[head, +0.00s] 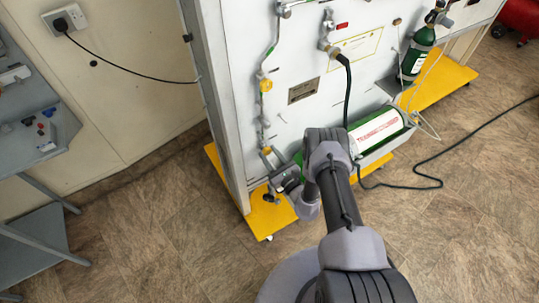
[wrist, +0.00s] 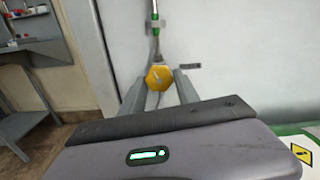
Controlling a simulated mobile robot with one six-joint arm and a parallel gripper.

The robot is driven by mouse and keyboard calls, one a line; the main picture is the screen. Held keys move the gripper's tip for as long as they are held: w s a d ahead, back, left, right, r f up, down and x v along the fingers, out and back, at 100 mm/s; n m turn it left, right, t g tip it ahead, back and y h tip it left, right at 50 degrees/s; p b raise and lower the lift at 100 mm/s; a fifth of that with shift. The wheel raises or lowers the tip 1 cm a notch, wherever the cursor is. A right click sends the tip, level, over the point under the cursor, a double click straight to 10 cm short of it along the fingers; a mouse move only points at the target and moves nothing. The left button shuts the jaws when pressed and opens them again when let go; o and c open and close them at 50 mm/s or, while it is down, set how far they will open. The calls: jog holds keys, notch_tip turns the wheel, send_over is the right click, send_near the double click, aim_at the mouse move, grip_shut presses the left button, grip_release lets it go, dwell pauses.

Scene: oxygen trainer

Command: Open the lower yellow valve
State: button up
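The lower yellow valve (head: 266,153) sits low on the pipe along the left side of the white panel. In the wrist view its yellow knob (wrist: 158,77) shows at the centre, below a pipe with a green band. My gripper (head: 271,164) is at the lower valve in the head view. In the wrist view the two grey fingers of my gripper (wrist: 159,90) stand apart, one on each side of the knob. I cannot tell whether they touch it. The upper yellow valve (head: 265,85) is higher on the same pipe, clear of my gripper.
A green cylinder (head: 376,130) lies low beside my arm, and a dark green bottle (head: 415,55) stands farther right. A black hose (head: 348,95) hangs on the panel. A yellow base (head: 270,217) juts out below. A grey shelf unit (head: 30,120) stands at left; floor between is free.

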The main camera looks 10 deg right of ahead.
grip_shut()
jog(key=n, duration=0.3)
jog(key=o, duration=0.6)
grip_release()
jog(key=shift+d, duration=0.1)
jog(key=p+v, duration=0.5)
jog(key=v, duration=1.2)
jog(key=shift+s, duration=0.2)
